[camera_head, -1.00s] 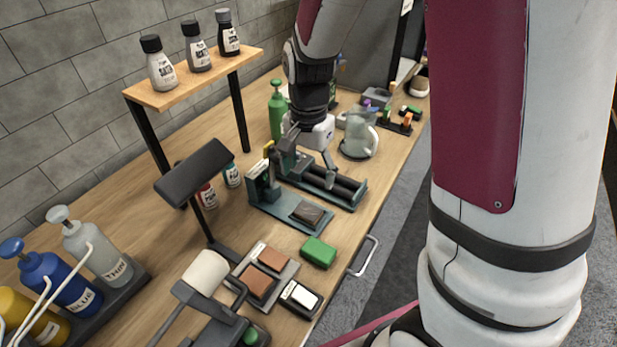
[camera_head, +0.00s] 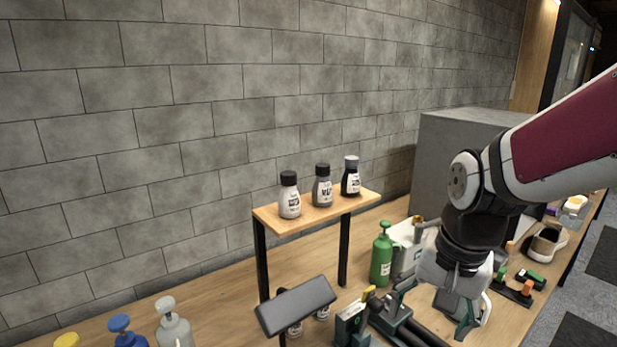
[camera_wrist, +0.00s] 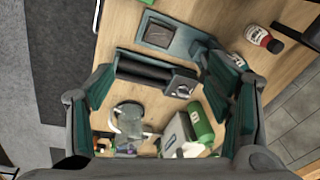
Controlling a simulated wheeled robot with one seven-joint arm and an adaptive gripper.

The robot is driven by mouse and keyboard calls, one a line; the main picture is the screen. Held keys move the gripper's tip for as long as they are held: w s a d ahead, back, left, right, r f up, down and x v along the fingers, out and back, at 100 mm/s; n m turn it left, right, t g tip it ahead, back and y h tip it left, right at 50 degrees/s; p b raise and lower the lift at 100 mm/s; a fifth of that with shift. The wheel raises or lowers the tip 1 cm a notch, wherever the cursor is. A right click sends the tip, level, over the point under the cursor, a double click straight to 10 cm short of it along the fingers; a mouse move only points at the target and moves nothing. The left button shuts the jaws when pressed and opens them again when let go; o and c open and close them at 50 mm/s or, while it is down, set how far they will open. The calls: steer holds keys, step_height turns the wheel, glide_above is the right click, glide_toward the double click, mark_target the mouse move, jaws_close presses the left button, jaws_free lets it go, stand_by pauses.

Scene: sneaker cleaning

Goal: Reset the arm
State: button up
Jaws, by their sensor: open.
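My gripper (camera_head: 440,312) hangs over the wooden bench, above the area beside the dark roller tool, with its wrist pointing down. In the wrist view its fingers (camera_wrist: 165,100) are spread wide, with nothing between them in their grasp. Below them show the dark green roller station (camera_wrist: 155,72), a clear pitcher (camera_wrist: 130,118) and a green bottle (camera_wrist: 200,122). The green pump bottle (camera_head: 381,258) stands to the left of the gripper in the head view.
A wooden shelf (camera_head: 270,222) with three small bottles stands at the back. A dark padded stand (camera_head: 295,305) is in front of it. Pump bottles (camera_head: 172,325) stand at the lower left. A sneaker (camera_head: 547,243) and a grey box (camera_head: 460,135) are to the right.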

steer(key=s+r+n+t, duration=0.3)
steer(key=s+r+n, duration=0.3)
steer(key=s, duration=0.6)
steer(key=shift+s+d+r, duration=0.25)
steer(key=shift+s+r, duration=0.1)
steer(key=shift+r, duration=0.4)
